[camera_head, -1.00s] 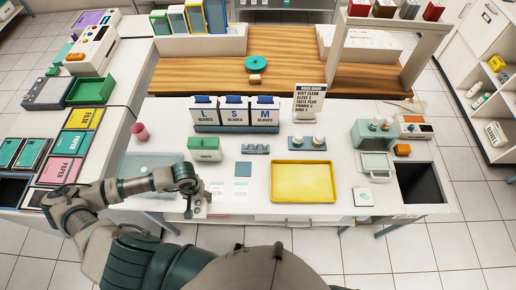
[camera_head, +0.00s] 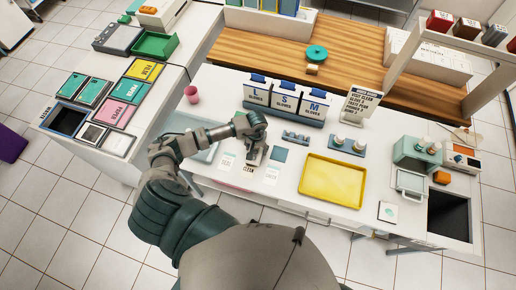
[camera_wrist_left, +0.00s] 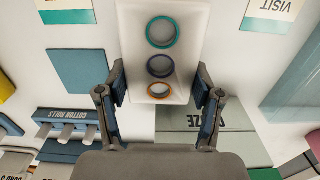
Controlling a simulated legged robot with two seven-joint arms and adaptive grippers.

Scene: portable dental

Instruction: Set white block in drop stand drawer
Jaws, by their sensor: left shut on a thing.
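A white block (camera_wrist_left: 160,50) with teal, blue and orange rings on its face sits between the fingers of my left gripper (camera_wrist_left: 160,97) in the left wrist view. The fingers are shut on its sides. In the head view my left gripper (camera_head: 254,152) is over the left middle of the white table, and it mostly hides the block. The mint green drop stand (camera_head: 417,153) with bottles on top stands at the table's right, well apart from the gripper. A pale open tray-like part (camera_head: 411,184), perhaps its drawer, is in front of it. My right gripper is not in view.
A yellow tray (camera_head: 333,181) lies between my gripper and the stand. A bottle holder (camera_head: 348,146) and glove boxes (camera_head: 285,103) stand behind. In the wrist view a gauze box (camera_wrist_left: 210,118) and cotton roll holder (camera_wrist_left: 75,125) are near the block. A dark opening (camera_head: 449,216) is at right.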

